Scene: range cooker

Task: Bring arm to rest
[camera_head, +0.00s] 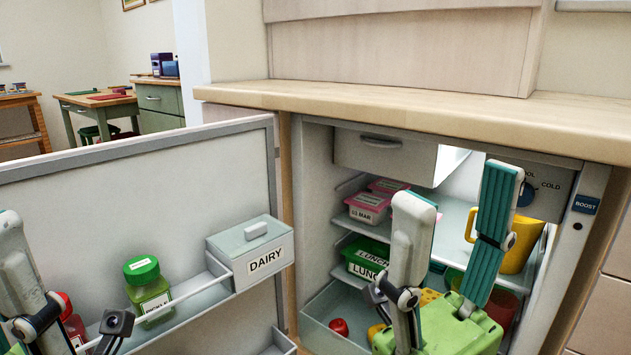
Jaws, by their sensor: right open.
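My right gripper (459,190) stands in front of the open fridge (294,220) at the right. Its two fingers point up, one pale grey and one with a teal ribbed pad, set well apart. I see nothing held between them. Part of my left gripper (22,275) shows at the left edge, in front of the open fridge door (130,195). One upright finger and some dark links show. The rest of it is out of the picture.
A yellow jug (522,245), pink-lidded tubs (368,207) and a green lunch box (362,258) are in the fridge. A red round item (339,326) lies low inside. The door holds a green-lidded jar (147,285) and a dairy box (250,250). The wooden worktop (400,105) overhangs the fridge.

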